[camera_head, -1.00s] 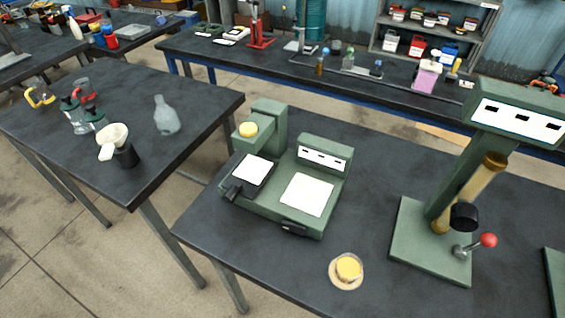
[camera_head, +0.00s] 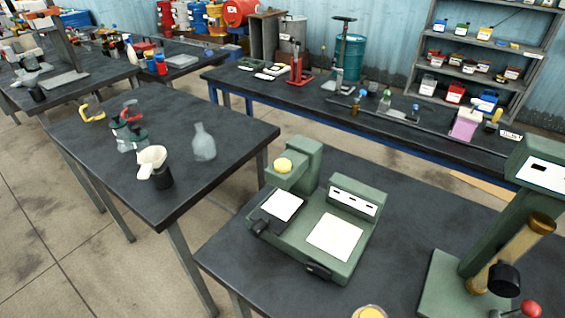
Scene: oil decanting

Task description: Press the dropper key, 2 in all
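A green bench device (camera_head: 335,240) with two white plates and a label panel stands on the near dark table. A yellow round button on a pale disc (camera_head: 369,312) shows at the bottom edge, partly cut off. I cannot tell which of these is the dropper key. My gripper is not in view.
A green stand with a brass tube (camera_head: 525,240) and a red-knobbed lever (camera_head: 529,309) is at the right. The left table (camera_head: 120,190) holds a glass bottle (camera_head: 203,142), a white funnel on a black container (camera_head: 155,165) and jugs. Floor shows between tables.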

